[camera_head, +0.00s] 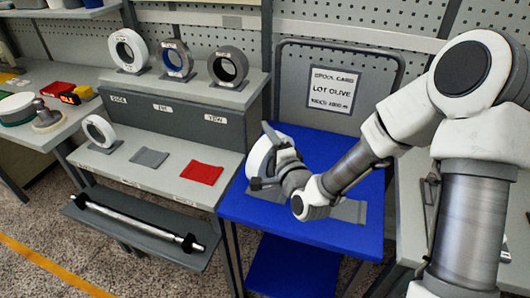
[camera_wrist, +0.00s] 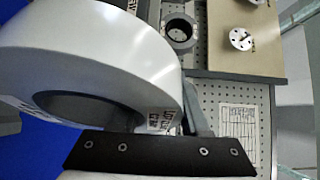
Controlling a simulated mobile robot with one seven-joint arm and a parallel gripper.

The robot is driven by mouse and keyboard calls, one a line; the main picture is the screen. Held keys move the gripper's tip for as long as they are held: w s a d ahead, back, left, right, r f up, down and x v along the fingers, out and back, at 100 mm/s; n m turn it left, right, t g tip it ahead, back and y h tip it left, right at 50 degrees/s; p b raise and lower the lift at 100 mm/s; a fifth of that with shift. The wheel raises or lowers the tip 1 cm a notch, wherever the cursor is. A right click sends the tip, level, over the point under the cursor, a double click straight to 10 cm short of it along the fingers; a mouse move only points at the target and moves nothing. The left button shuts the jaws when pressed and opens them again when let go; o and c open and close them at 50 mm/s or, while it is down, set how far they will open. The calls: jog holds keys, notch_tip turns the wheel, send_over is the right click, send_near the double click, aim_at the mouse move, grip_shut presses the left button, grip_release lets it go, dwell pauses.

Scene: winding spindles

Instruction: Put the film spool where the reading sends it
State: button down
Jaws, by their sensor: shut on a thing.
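A large white spool (camera_head: 261,156) is held up on edge above the blue table (camera_head: 290,235), in my gripper (camera_head: 270,178). In the wrist view the spool (camera_wrist: 90,50) fills the left side, with a dark hollow core and small printed labels on its face that I cannot read clearly.
A shelf at left bears a white spool (camera_head: 129,50), a blue-cored spool (camera_head: 175,60) and a grey spool (camera_head: 228,67), with labels below. Under it are a small white spool (camera_head: 99,131), a grey pad (camera_head: 149,157) and a red pad (camera_head: 201,172). A grey pad (camera_head: 349,211) lies on the blue table.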

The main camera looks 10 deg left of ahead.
jog(key=shift+w+a+f, duration=0.15)
jog(key=shift+a+f, duration=0.15)
jog(key=shift+a, duration=0.05)
jog(key=shift+f+b, duration=0.45)
jog(key=shift+f, duration=1.4)
jog(key=shift+f, duration=0.2)
jog(key=shift+c, duration=2)
grip_release()
jog(key=shift+r, duration=0.1)
